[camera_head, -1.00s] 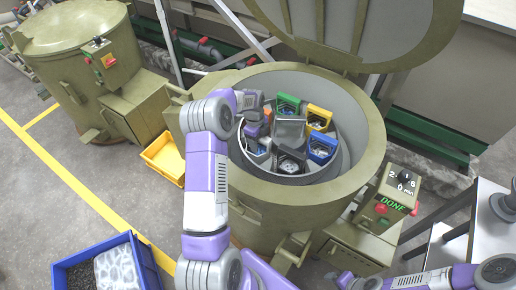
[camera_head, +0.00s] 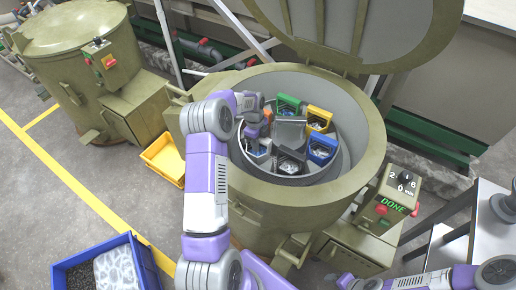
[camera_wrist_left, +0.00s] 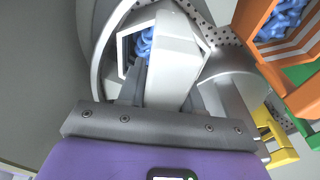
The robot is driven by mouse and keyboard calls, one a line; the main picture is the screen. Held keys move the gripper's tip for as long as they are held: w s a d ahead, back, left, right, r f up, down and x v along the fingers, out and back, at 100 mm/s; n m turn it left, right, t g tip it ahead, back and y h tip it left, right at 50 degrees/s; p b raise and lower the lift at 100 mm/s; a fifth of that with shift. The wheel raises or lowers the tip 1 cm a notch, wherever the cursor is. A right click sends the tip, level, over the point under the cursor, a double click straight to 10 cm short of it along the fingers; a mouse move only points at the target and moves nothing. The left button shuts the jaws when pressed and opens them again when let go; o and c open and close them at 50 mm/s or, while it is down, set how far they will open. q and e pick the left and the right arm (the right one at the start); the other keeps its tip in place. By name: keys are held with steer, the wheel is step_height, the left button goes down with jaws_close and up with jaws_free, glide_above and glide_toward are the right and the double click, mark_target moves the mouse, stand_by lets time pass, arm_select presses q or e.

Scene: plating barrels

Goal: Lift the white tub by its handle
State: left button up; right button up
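The white tub (camera_head: 258,151) is at the left side of the inner ring in the open middle barrel (camera_head: 310,195). In the left wrist view, the white tub's pale handle (camera_wrist_left: 172,65) rises towards the camera, with blue pieces inside the tub behind it. My left gripper (camera_head: 258,128) reaches over the barrel's left rim, down to the tub. In the wrist view, the dark fingers of my left gripper (camera_wrist_left: 162,92) lie on both sides of the handle, close against it. Whether they press on it cannot be told.
Orange (camera_wrist_left: 285,40), green (camera_head: 289,105), yellow (camera_head: 319,118), blue (camera_head: 322,150) and dark grey (camera_head: 291,160) tubs stand close by in the ring. The raised lid (camera_head: 365,30) is behind. A control box (camera_head: 390,205) reads DONE.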

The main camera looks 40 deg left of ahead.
arm_select(q)
jaws_close()
steer(key=shift+r, duration=0.1)
